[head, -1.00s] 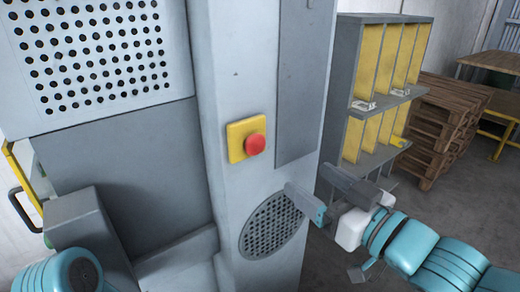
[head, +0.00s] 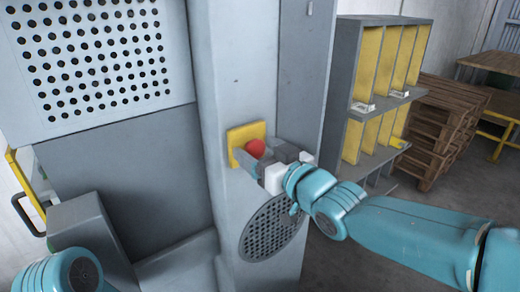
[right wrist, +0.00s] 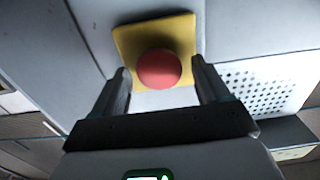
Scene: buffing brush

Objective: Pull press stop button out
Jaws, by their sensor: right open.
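The red stop button (head: 255,147) sits on a yellow square plate (head: 236,136) on the grey machine column. It also shows in the right wrist view as a red round head (right wrist: 159,69) in front of its yellow plate (right wrist: 128,42). My right gripper (head: 252,160) is at the button, partly covering the plate's lower right. In the right wrist view the right gripper (right wrist: 160,82) is open, one finger on each side of the red head, with gaps showing. My left arm shows at the lower left of the head view; its gripper is out of sight.
The grey machine column (head: 230,60) has a round vent grille (head: 270,228) below the button. A perforated panel (head: 90,60) is at the upper left. A yellow-grey shelf (head: 375,90) and wooden pallets (head: 445,120) stand at the right.

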